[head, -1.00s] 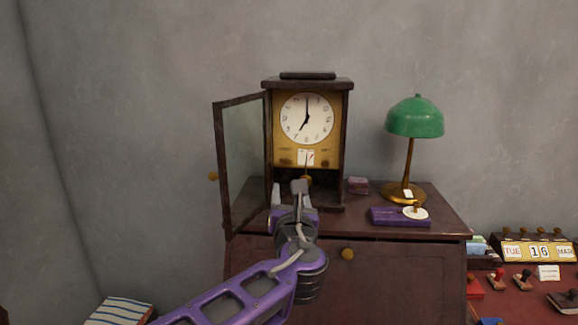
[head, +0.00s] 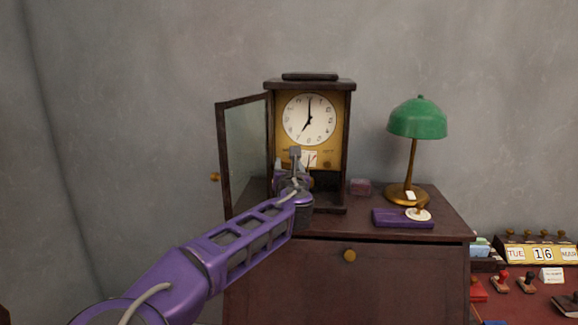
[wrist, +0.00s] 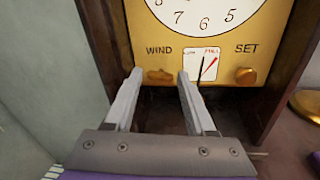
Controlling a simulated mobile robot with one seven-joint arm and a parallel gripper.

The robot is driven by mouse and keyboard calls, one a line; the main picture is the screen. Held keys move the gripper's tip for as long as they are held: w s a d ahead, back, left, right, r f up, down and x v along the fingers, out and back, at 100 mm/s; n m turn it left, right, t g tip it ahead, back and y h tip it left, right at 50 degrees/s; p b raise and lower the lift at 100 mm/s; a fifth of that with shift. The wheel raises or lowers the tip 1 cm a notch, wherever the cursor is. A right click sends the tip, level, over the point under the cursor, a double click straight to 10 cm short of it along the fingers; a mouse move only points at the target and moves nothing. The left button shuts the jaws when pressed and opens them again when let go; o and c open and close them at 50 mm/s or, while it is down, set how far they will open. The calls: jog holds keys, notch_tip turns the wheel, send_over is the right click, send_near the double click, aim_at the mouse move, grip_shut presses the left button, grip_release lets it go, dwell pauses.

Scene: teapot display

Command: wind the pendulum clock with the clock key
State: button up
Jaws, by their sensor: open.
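The pendulum clock (head: 349,135) stands on the cabinet with its glass door (head: 243,155) swung open to the left. Its dial (head: 309,119) shows about seven. In the wrist view, a brass piece (wrist: 158,76) sits under the word WIND and a brass knob (wrist: 245,76) under SET; a small white gauge (wrist: 203,66) lies between them. I cannot tell whether the piece at WIND is the clock key. My gripper (head: 287,160) is open before the lower left of the clock face. In the wrist view its fingertips (wrist: 160,73) lie either side of the WIND piece, apparently empty.
The open door stands close on the left of my gripper. A red desk with stamps is further right.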

jog(key=shift+w, duration=0.15)
grip_shut()
jog(key=shift+f+m+b, duration=0.15)
jog(key=shift+m+b, duration=0.15)
